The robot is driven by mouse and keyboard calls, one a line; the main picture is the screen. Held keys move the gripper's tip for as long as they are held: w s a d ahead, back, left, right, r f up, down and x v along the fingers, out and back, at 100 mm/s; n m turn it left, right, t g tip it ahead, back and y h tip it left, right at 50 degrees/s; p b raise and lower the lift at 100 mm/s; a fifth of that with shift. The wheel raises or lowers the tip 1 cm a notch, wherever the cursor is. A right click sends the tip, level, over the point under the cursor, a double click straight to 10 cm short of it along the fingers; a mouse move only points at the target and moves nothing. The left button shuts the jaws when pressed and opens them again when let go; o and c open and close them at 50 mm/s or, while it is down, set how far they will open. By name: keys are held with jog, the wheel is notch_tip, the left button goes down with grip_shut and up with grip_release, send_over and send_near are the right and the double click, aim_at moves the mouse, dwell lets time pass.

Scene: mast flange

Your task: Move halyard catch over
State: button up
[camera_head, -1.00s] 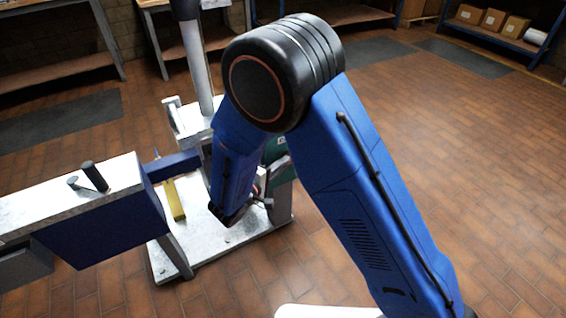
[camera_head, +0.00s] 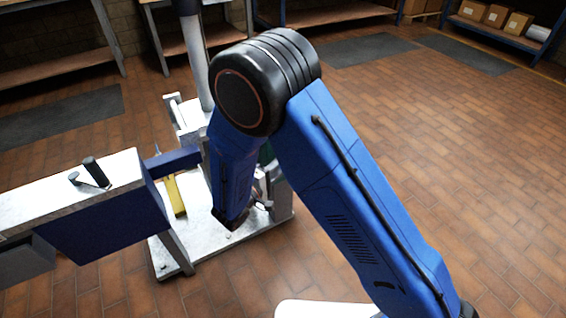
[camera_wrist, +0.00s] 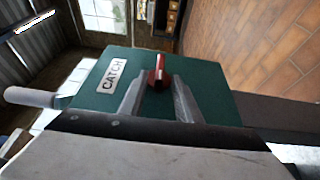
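The catch is a dark green box (camera_wrist: 215,98) with a white plate reading CATCH (camera_wrist: 112,74). A red lever (camera_wrist: 158,72) stands up from its face in the wrist view. My gripper (camera_wrist: 157,80) has its two grey fingers apart, one to each side of the lever's lower part, with gaps showing. I cannot tell whether either finger touches the lever. In the head view only a sliver of the green box (camera_head: 266,153) shows behind my blue arm, and my gripper's fingers are hidden there.
A grey mast (camera_head: 196,65) rises from a pale base plate (camera_head: 205,243). A bench with a blue side (camera_head: 108,222) and black pegs stands left. A yellow bar (camera_head: 174,194) is beside it. A pale handle (camera_wrist: 30,97) sticks out left of the box. Floor at right is clear.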

jog(key=v, duration=1.7)
jog(key=shift+s, duration=0.2)
jog(key=w+d+r+m+g, duration=0.1)
jog(key=d+r+m+g, duration=0.35)
jog(key=d, duration=0.95)
jog(key=w+d+r+m+g, duration=0.1)
jog(key=d+r+m+g, duration=0.1)
jog(key=d+r+g, duration=0.95)
jog(key=s+d+r+m+t+y, duration=0.2)
jog(key=s+d+y, duration=0.3)
jog(key=s+d, duration=0.3)
jog(key=s+d+r+m+t+y, duration=0.3)
jog(key=s+d+y, duration=0.2)
jog(key=s+d, duration=0.3)
jog(key=shift+d+r+t, duration=0.3)
jog(key=shift+d+t, duration=0.1)
jog(key=shift+d, duration=0.7)
